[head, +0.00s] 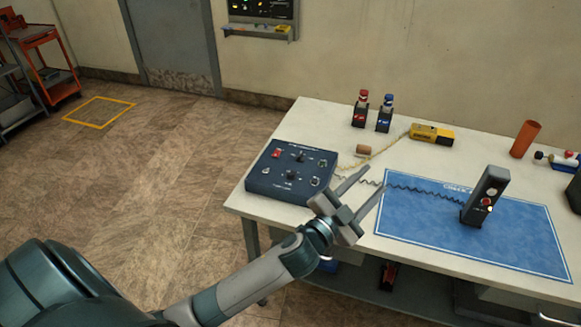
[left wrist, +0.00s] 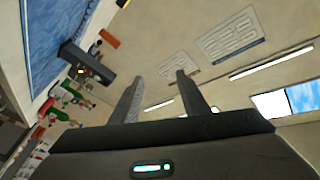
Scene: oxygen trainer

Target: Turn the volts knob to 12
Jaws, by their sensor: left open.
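A dark blue control box (head: 291,172) with knobs and a red switch stands at the left end of the white table in the head view. An upper knob (head: 298,156) and a lower knob (head: 291,175) show on its face. The labels are too small to read, so I cannot tell which is the volts knob or its setting. My left gripper (head: 364,187) is open and empty, just right of the box and apart from it. Its two fingers also show in the left wrist view (left wrist: 157,95), which is tilted and does not show the box. My right gripper is not in view.
A blue mat (head: 520,250) with an upright dark handset (head: 484,196) lies to the right. A coiled cord runs toward the box. Red and blue bottles (head: 361,108), a yellow device (head: 432,134) and an orange cylinder (head: 525,139) stand behind. The floor left of the table is clear.

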